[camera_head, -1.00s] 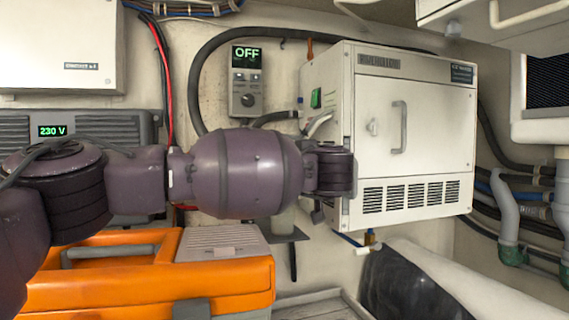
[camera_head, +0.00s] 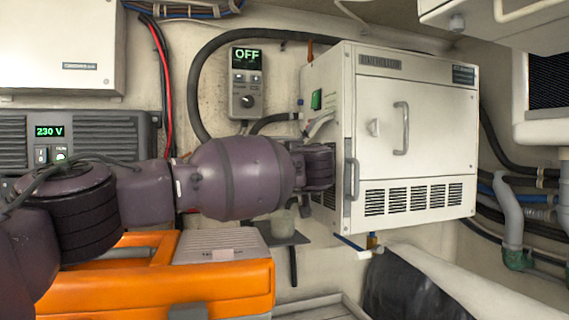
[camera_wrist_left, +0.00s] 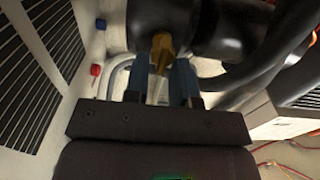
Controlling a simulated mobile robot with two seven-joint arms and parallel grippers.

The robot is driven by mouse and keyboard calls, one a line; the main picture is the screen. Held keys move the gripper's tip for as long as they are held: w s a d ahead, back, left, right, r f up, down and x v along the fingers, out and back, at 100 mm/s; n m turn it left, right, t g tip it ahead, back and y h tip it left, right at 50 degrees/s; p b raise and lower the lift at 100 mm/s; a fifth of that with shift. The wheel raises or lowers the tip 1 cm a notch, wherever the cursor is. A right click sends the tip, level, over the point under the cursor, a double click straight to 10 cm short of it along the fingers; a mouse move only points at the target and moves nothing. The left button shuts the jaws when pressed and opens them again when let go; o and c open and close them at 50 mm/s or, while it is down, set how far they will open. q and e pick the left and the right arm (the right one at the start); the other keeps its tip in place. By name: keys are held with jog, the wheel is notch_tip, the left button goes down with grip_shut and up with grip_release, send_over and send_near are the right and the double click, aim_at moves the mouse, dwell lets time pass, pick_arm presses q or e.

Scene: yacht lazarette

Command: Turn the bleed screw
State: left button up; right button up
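The bleed screw, a small brass piece (camera_wrist_left: 163,46), shows at the top middle of the left wrist view, in front of a dark cylinder. My left gripper (camera_wrist_left: 164,68) has its two blue fingers on either side of the screw's lower end, with a narrow gap between them. I cannot tell whether the fingers press on it. In the head view my left arm reaches to the left side of the white cabinet (camera_head: 405,130). Its gripper and the screw are hidden there behind my own wrist. My right gripper is in neither view.
Black hoses (camera_wrist_left: 270,50) run close beside the fingers in the wrist view. A red knob (camera_wrist_left: 96,70) and a blue knob (camera_wrist_left: 101,24) are on the left. An orange toolbox (camera_head: 160,290) lies below my arm. A control panel (camera_head: 246,84) reads OFF.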

pick_arm(q)
grip_shut()
jog(key=shift+s+a+f+n+p, duration=0.15)
jog(key=shift+n+p, duration=0.45)
jog(key=shift+n, duration=1.1)
jog(key=shift+w+a+r+n+p, duration=0.15)
jog(key=shift+n+p, duration=0.45)
jog(key=shift+n, duration=1.1)
jog(key=shift+s+f, duration=0.1)
jog(key=shift+f, duration=0.05)
jog(key=shift+o, duration=2.4)
grip_release()
jog(key=shift+s, duration=0.1)
